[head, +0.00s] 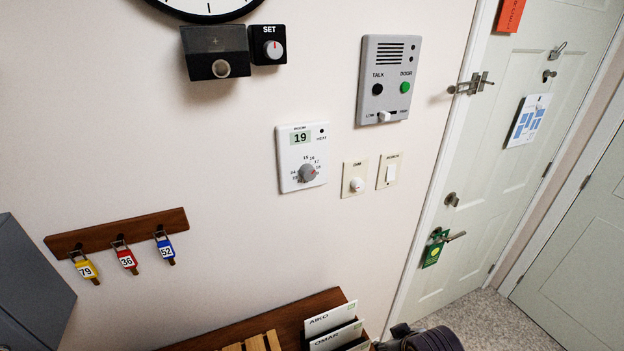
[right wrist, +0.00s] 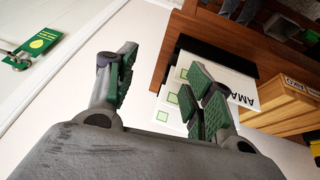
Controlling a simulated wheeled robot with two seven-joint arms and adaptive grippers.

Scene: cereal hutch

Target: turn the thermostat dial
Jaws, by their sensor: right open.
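The thermostat is a white wall panel (head: 288,165) in the middle of the head view. Its display reads 19, and a label beside it reads HEAT. Its grey round dial (head: 306,173) sits low on the panel, with small numbers around it and a red mark at its right. My right gripper (right wrist: 163,88) is open in the right wrist view, its green-padded fingers apart with nothing between them. Part of my right arm shows at the bottom of the head view, well below the thermostat. The thermostat is not in the right wrist view. My left gripper is not in view.
A grey intercom (head: 388,78), a dimmer plate (head: 355,178) and a switch (head: 390,171) are right of the thermostat. A SET knob (head: 268,46) is above. A key rack (head: 120,232) hangs left. White folders (head: 331,318) stand on the wooden shelf (head: 285,313) below.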

